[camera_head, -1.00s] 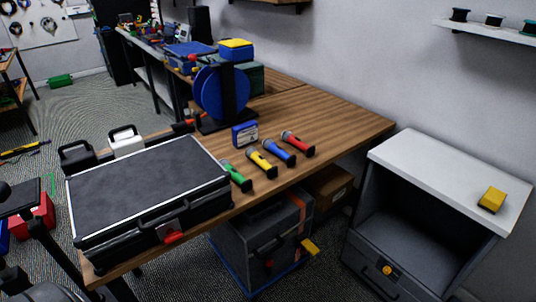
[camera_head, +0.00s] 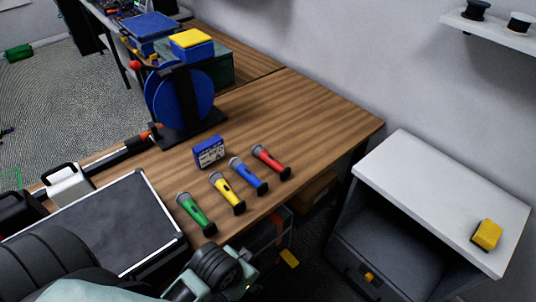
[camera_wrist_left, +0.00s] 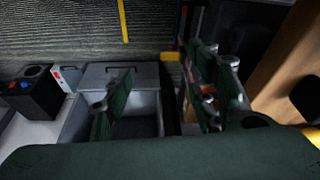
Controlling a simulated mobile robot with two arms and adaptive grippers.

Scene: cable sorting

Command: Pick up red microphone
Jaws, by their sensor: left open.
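The red microphone (camera_head: 271,161) lies on the wooden table (camera_head: 318,122) in the head view, rightmost in a row, its grey head toward the back left. The blue microphone (camera_head: 249,176), yellow microphone (camera_head: 228,193) and green microphone (camera_head: 196,213) lie to its left. My left arm enters the head view at the bottom left, in front of the table edge. In the left wrist view my left gripper (camera_wrist_left: 170,98) has its dark green fingers spread apart, with nothing seen between them. The red microphone is not recognizable there. My right gripper is not in view.
A blue-and-white box (camera_head: 208,153) stands behind the microphones, near a blue reel (camera_head: 182,100) on a stand. A black case (camera_head: 112,222) lies at the left. A white-topped cabinet (camera_head: 440,190) with a yellow block (camera_head: 487,234) stands right. The table right of the microphones is clear.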

